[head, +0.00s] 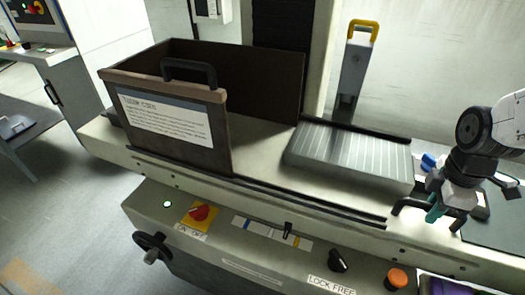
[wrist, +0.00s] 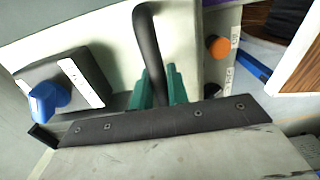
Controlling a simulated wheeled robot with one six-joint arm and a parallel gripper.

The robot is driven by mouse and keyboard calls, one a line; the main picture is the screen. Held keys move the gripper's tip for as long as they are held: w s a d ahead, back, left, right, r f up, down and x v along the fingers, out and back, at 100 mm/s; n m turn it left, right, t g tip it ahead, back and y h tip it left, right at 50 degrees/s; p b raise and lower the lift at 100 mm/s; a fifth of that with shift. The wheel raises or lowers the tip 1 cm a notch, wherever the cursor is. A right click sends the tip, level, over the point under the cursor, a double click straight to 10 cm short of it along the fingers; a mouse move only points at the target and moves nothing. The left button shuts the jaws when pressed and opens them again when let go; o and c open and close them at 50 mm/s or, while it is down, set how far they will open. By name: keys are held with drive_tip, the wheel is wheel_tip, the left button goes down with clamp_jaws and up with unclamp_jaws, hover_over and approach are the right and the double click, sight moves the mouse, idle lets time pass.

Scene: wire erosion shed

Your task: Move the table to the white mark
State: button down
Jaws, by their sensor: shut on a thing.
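The grey ribbed table (head: 350,155) sits on the pale machine bed, behind a dark rail, in the head view. A white strip (head: 268,233) with coloured marks lies on the front panel, and a black pointer (head: 287,229) stands at its right part. I cannot clearly tell the white mark on the strip. My gripper (head: 437,208) is right of the table, with its teal fingers at a black bar handle (head: 408,203). In the wrist view, my gripper (wrist: 160,88) is shut on the handle (wrist: 147,40), which rises by a dark screwed strip (wrist: 160,122).
A brown guard box (head: 165,125) stands on the bed's left. The front panel carries a red switch (head: 200,212), a handwheel (head: 152,246), a black LOCK FREE knob (head: 338,261) and an orange button (head: 397,278). A blue knob (wrist: 42,102) is near my gripper.

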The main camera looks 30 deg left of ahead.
sight(417, 201)
drive_tip(key=shift+a, duration=0.1)
idle(0.4)
drive_tip(key=shift+s+a, duration=0.2)
drive_tip(key=shift+a, duration=0.75)
drive_tip(key=shift+s+a, duration=0.2)
drive_tip(key=shift+a, duration=0.75)
drive_tip(key=shift+d, duration=0.1)
drive_tip(key=shift+c, duration=2)
unclamp_jaws()
drive_tip(key=shift+r, duration=0.1)
drive_tip(key=shift+r, duration=3.9)
